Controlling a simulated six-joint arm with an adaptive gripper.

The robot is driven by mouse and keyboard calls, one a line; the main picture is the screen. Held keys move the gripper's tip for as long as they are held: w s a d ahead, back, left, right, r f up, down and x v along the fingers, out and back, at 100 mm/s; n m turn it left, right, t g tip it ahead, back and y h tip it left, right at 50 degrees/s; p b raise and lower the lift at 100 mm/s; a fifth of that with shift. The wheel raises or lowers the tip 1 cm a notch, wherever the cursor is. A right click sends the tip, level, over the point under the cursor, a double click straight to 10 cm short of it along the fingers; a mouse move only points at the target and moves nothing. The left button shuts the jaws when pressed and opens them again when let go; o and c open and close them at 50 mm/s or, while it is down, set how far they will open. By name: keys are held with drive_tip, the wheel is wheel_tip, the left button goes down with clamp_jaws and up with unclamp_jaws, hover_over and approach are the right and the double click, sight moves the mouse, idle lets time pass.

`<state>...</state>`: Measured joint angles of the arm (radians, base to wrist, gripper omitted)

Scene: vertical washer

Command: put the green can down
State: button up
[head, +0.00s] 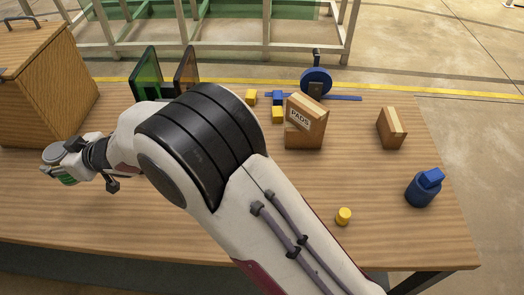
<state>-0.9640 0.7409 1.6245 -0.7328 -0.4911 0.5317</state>
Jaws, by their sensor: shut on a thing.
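My gripper (57,171) is at the left end of my outstretched arm, low over the left part of the table. It is shut on the green can (69,181), of which only a small green part shows below the grey fingers. The rest of the can is hidden by the gripper. I cannot tell whether the can touches the tabletop.
Green (146,72) and brown (187,66) panels stand upright at the back. A PADS box (305,124), yellow cylinder (343,216) and blue container (422,190) are right. The wooden table (60,225) is clear at front left.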

wheel_tip(320, 180, up, 8)
drive_tip(key=shift+r, duration=0.15)
drive_tip(key=shift+w+d+r, duration=0.15)
drive_tip(key=shift+w+r, duration=0.1)
drive_tip(key=shift+r, duration=0.05)
drive_tip(key=w+d+m+t+h, duration=0.1)
drive_tip(key=w+d+m+t, duration=0.1)
drive_tip(key=w+d, duration=1)
drive_tip(key=w+d+m+t, duration=0.1)
drive_tip(key=w+d+t, duration=0.1)
drive_tip(key=w+d, duration=1.05)
drive_tip(key=d+m+t+h, duration=0.2)
drive_tip(key=d, duration=2.4)
drive_tip(key=s+d+m+t+h, duration=0.1)
drive_tip(key=s+d, duration=0.3)
drive_tip(key=d, duration=0.6)
drive_tip(key=s+d+m+t+h, duration=0.1)
drive_tip(key=s+d+m, duration=0.15)
drive_tip(key=d, duration=0.85)
drive_tip(key=s+d+m+t+h, duration=0.15)
drive_tip(key=s+d, duration=0.35)
drive_tip(key=d, duration=0.5)
wheel_tip(320, 180, down, 11)
drive_tip(key=shift+w+f+n+g, duration=0.15)
drive_tip(key=shift+w+n+g, duration=0.15)
drive_tip(key=shift+g, duration=0.15)
drive_tip(key=shift+d, duration=0.1)
